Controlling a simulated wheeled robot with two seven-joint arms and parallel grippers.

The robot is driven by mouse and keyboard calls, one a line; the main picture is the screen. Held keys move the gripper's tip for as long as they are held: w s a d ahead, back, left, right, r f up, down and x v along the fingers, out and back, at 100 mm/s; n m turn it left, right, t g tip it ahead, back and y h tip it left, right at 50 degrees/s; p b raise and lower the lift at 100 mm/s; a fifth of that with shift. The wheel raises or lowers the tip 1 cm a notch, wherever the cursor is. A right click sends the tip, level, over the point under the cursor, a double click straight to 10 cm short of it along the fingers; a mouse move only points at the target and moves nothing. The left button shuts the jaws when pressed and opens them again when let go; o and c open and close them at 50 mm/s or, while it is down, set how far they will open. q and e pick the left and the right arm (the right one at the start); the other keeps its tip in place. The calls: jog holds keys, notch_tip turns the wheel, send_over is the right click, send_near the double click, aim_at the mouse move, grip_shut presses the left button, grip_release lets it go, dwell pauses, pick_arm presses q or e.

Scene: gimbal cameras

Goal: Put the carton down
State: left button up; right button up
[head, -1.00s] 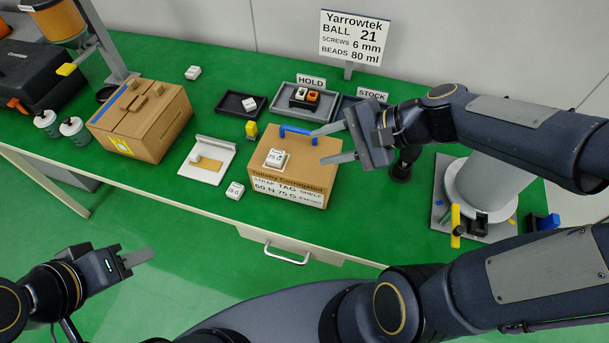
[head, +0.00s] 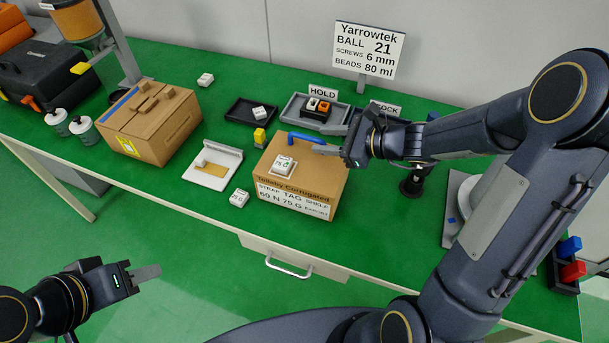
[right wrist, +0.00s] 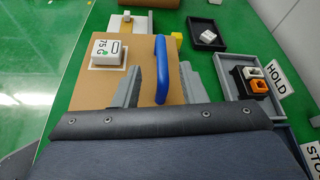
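The brown carton (head: 301,196) stands on the green bench, with a printed label on its front. A blue handle (head: 305,138) arches over its top, and a white tag block reading 75 G (head: 283,164) lies on top. My right gripper (head: 318,140) is at the handle. In the right wrist view its two fingers are apart, one on each side of the blue handle (right wrist: 162,72), with gaps showing beside it. My left gripper (head: 146,275) is away at lower left, in front of the bench; its finger gap cannot be made out.
A second brown box (head: 152,125) stands to the left. A white fixture (head: 214,169), a small white block (head: 239,198) and a yellow item (head: 260,137) lie near the carton's left side. Dark tray (head: 250,112) and HOLD tray (head: 292,107) lie behind. Green bench shows in front.

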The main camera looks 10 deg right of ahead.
aim_at(311, 137)
jog(key=x, duration=0.6)
jog(key=shift+w+r+p, duration=0.1)
jog(key=shift+p, duration=0.3)
grip_shut()
jog(key=shift+r, duration=0.1)
dwell(0.8)
